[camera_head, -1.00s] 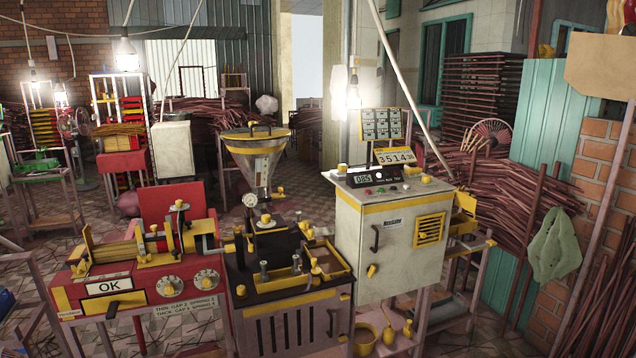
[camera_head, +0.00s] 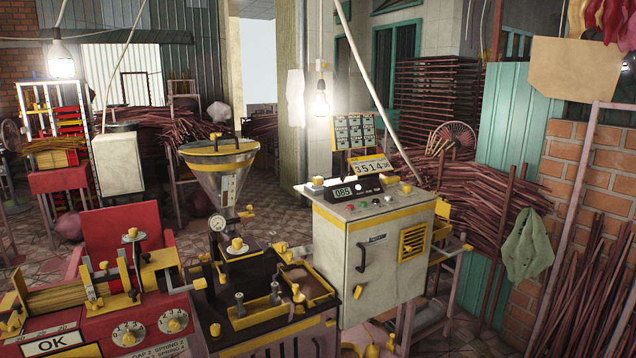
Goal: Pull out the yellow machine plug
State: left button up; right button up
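I see no plug that I can make out for certain. The incense extruder with the metal funnel (camera_head: 218,178) and yellow trim stands at the centre front. A red and yellow machine (camera_head: 110,310) with dials and an OK label is at the lower left. A white control cabinet (camera_head: 345,250) with yellow trim, a black handle and a display reading 085 stands right of the extruder. A yellow knob (camera_head: 357,292) sits low on the cabinet's front. Neither of my grippers shows in the head view.
A green cloth (camera_head: 528,245) hangs at the right near a brick wall (camera_head: 590,190). Bundles of incense sticks (camera_head: 460,195) lie behind the cabinet. Tiled floor (camera_head: 450,335) shows at the lower right.

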aim_at(317, 180)
jog(key=i+l+u, duration=0.15)
jog(key=l, duration=0.2)
jog(key=i+l+u, duration=0.2)
jog(key=l, duration=0.2)
jog(key=i+l+u, duration=0.15)
jog(key=l, duration=0.25)
jog(key=i+l+u, duration=0.15)
jog(key=l, duration=0.25)
jog(key=i+l+u, duration=0.2)
jog(key=l, duration=0.25)
jog(key=l+u, duration=0.15)
jog(key=l, duration=0.3)
jog(key=i, duration=0.05)
